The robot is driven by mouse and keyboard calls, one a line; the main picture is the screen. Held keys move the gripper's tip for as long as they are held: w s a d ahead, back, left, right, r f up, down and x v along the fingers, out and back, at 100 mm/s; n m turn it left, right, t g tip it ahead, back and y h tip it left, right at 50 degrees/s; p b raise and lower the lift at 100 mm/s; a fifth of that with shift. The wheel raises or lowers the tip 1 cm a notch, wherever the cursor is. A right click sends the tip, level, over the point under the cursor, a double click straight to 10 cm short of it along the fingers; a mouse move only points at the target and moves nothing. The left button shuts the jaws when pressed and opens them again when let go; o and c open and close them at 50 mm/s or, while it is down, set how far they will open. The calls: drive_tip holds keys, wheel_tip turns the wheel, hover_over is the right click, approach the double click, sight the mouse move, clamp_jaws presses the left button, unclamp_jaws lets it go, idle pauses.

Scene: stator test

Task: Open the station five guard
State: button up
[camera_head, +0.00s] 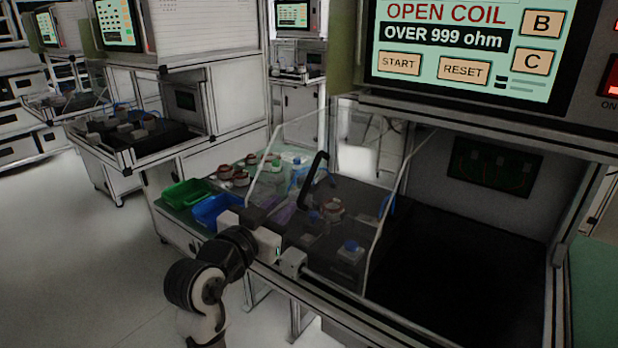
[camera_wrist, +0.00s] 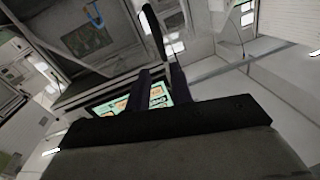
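The station guard (camera_head: 345,235) is a clear, pale-edged cover over the fixture on the bench, and it looks lowered. Its black bent handle (camera_head: 314,172) stands up at the guard's front left. My gripper (camera_head: 284,220) is low and left of the handle, close to its lower end; its fingertips are hard to make out there. In the wrist view, the two dark fingers of my gripper (camera_wrist: 160,86) stand apart, with a screen showing through the gap. The handle (camera_wrist: 153,32) rises just beyond them. I cannot tell whether they touch it.
A tester screen (camera_head: 455,50) above reads OPEN COIL. Green (camera_head: 186,193) and blue (camera_head: 217,209) bins sit left of the guard, with several parts behind. A dark mat (camera_head: 450,270) to the right is bare. Another station (camera_head: 125,130) stands at the left; the floor there is clear.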

sight(308, 180)
drive_tip(key=p+x, duration=0.3)
drive_tip(key=x, duration=0.8)
drive_tip(key=shift+w+r+p, duration=0.15)
drive_tip(key=shift+p, duration=0.15)
drive_tip(key=shift+w+d, duration=0.3)
drive_tip(key=shift+w, duration=0.35)
drive_tip(key=shift+c, duration=0.2)
clamp_jaws()
